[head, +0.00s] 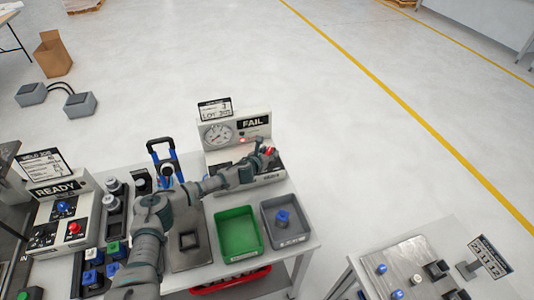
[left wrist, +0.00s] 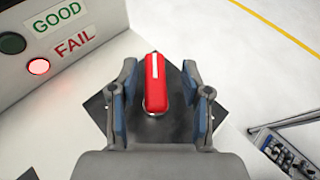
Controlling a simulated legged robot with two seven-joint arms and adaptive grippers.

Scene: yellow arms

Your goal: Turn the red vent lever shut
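The red vent lever (head: 270,151) is on the test box with the gauge and FAIL sign, at the back of the table. In the left wrist view the red lever (left wrist: 156,84) stands between the two blue-padded fingers, with a gap on each side. My left gripper (head: 264,155) reaches the lever from the left in the head view. In the left wrist view the gripper (left wrist: 160,105) is open around the lever. The lever's base is partly hidden by the gripper. My right gripper does not show.
The FAIL lamp (left wrist: 39,66) glows red. A green bin (head: 238,233) and a grey bin (head: 286,221) with a blue part stand in front of the box. A blue-handled clamp (head: 165,160) is left of it. A READY panel (head: 62,215) stands at the far left.

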